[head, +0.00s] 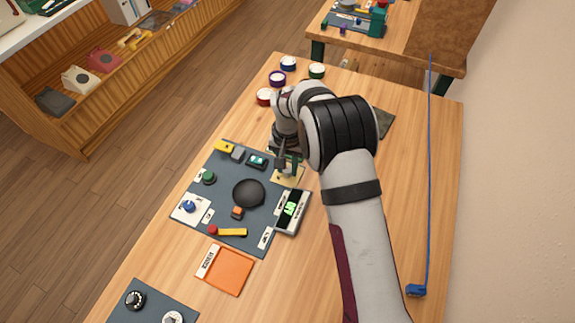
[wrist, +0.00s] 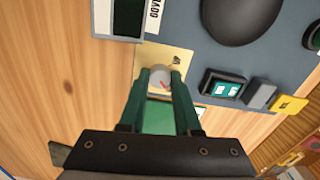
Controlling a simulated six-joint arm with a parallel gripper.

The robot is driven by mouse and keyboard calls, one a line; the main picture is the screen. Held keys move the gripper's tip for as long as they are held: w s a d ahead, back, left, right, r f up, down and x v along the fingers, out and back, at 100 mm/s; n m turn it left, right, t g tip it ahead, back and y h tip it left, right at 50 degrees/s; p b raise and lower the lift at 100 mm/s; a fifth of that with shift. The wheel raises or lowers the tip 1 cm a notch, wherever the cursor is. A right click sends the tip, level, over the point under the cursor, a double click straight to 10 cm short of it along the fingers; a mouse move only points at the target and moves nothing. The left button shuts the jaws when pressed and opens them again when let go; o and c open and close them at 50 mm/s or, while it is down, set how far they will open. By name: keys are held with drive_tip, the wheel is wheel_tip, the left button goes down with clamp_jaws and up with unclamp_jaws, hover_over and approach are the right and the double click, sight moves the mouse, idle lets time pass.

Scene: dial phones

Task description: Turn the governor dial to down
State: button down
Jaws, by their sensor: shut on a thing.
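A small pale grey round dial (wrist: 157,76) with a red mark sits on a cream-yellow plate (wrist: 150,56). The plate also shows in the head view (head: 286,180) at the right edge of the dark panel. My gripper (wrist: 158,80) has its two green fingers closed on the sides of the dial. In the head view my gripper (head: 290,164) is low over the plate and hides the dial. A small dark mark shows on the plate beyond the dial; its wording is too small to read.
On the dark panel (head: 222,208) are a black dome (head: 248,193), a teal rocker switch (head: 257,161), a green button (head: 209,177), a blue knob (head: 189,206) and a red-tipped yellow lever (head: 230,231). A green-digit display (head: 291,209) stands beside the plate.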

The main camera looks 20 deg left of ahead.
sight(288, 169)
drive_tip(key=c, duration=0.6)
unclamp_jaws()
wheel_tip(288, 169, up, 16)
